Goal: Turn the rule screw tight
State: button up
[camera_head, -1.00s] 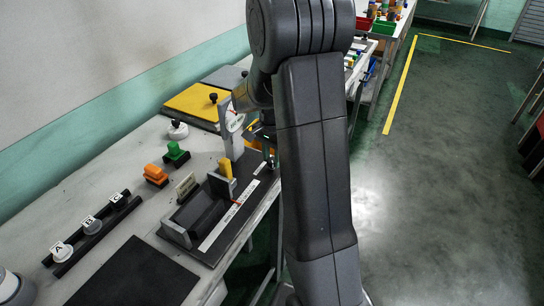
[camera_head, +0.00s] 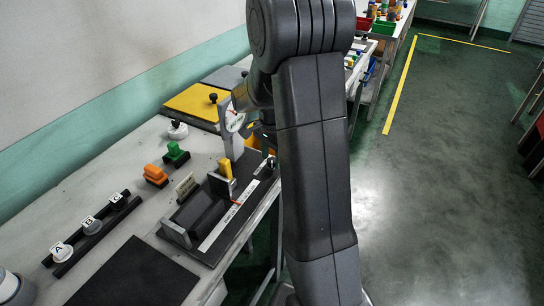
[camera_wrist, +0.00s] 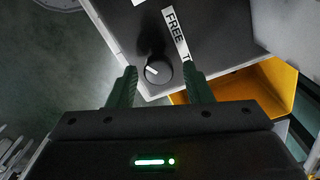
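A round black knob with a white line on top, which looks like the rule screw (camera_wrist: 157,71), sits on the dark board beside a white strip reading "FREE T" (camera_wrist: 178,34) in the wrist view. My gripper (camera_wrist: 160,72) is open, with its two dark green fingers apart and one to each side of the knob in the picture. I cannot tell whether the fingers reach down to its height, and no touch shows. In the head view the board with its white scale strip (camera_head: 228,216) lies on the bench, and my arm hides most of the gripper.
A yellow tray (camera_wrist: 275,92) is close to the right finger in the wrist view. On the bench are a white upright stand with a dial (camera_head: 234,122), a yellow block (camera_head: 225,168), a green knob (camera_head: 175,152) and an orange knob (camera_head: 155,174). Open floor lies to the right.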

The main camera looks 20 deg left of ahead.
aim_at(272, 160)
dwell(0.3)
notch_tip(272, 160, up, 14)
dwell(0.4)
jog(key=shift+f, duration=0.2)
dwell(0.6)
notch_tip(272, 160, down, 14)
jog(key=shift+r, duration=0.1)
dwell(0.3)
dwell(0.4)
